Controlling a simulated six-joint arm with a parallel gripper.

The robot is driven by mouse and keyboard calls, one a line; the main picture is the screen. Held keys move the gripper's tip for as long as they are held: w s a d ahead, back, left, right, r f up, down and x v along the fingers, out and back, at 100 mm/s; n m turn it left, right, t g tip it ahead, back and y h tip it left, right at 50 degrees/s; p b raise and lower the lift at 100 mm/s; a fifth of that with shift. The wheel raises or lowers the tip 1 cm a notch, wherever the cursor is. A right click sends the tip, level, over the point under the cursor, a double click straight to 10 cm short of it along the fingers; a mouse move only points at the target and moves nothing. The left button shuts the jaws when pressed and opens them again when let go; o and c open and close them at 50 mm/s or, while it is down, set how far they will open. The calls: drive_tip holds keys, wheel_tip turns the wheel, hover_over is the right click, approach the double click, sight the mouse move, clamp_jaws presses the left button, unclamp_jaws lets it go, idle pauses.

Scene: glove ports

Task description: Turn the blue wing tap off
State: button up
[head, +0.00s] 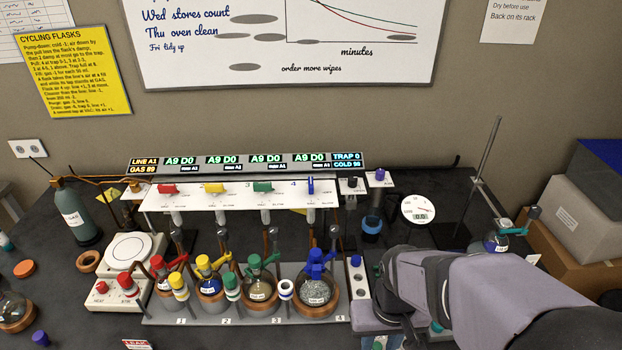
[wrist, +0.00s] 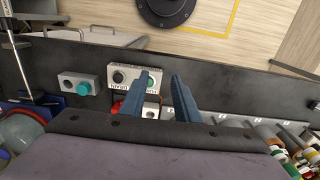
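A blue wing tap (head: 311,186) is on the white manifold strip at position 4, its handle upright, while the red, yellow and green handles beside it lie sideways. Another blue tap fitting (head: 318,258) tops the flask in place 4; its exact handle direction is hard to tell. My gripper's body enters from the right in the head view, right of that flask, its fingertips hidden there. In the wrist view my gripper (wrist: 161,80) has two blue-grey fingers apart with nothing held, over a switch box (wrist: 132,92). It is clear of both blue taps.
The manifold strip (head: 235,193) stands behind the flask tray (head: 240,312). A dial gauge (head: 418,208), a blue cup (head: 372,229) and a metal stand (head: 479,180) are at the right. Boxes (head: 585,215) stand far right. A hotplate (head: 117,250) is at left.

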drive_tip(key=w+a+r+t+p, duration=0.1)
drive_tip(key=w+a+r, duration=0.2)
drive_tip(key=w+r, duration=0.5)
drive_tip(key=w+a+r+t+p, duration=0.15)
drive_tip(key=w+r, duration=0.25)
drive_tip(key=w, duration=0.8)
drive_tip(key=t+p, duration=0.1)
drive_tip(key=t, duration=0.1)
approach(311, 182)
drive_tip(key=shift+p+x, duration=1.45)
drive_tip(key=shift+x, duration=2.65)
clamp_jaws()
